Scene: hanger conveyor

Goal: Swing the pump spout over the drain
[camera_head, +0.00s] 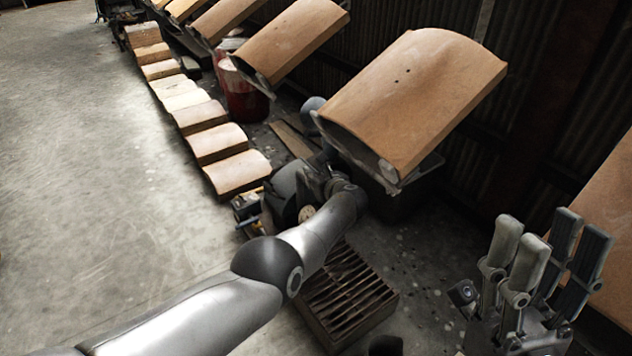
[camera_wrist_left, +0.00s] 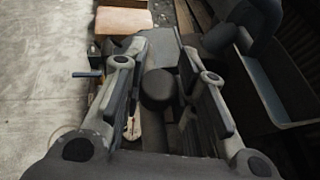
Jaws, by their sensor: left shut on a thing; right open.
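A dark slatted drain grate (camera_head: 347,292) lies on the floor below my left forearm in the head view. My left gripper (camera_head: 318,172) is beyond my wrist in the head view, largely covered by it. In the left wrist view its fingers (camera_wrist_left: 160,75) are on both sides of a dark rounded part (camera_wrist_left: 158,88), which appears to be the pump spout. The gripper is shut on it. The pump's full shape and the spout's direction are hidden. My right gripper (camera_head: 543,245) is open and empty at the lower right, fingers pointing up.
Large brown curved panels (camera_head: 412,95) hang at the back right. A row of smaller tan blocks (camera_head: 237,172) runs along the floor. A red drum (camera_head: 243,95) stands behind them. The concrete floor (camera_head: 90,160) at left is clear.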

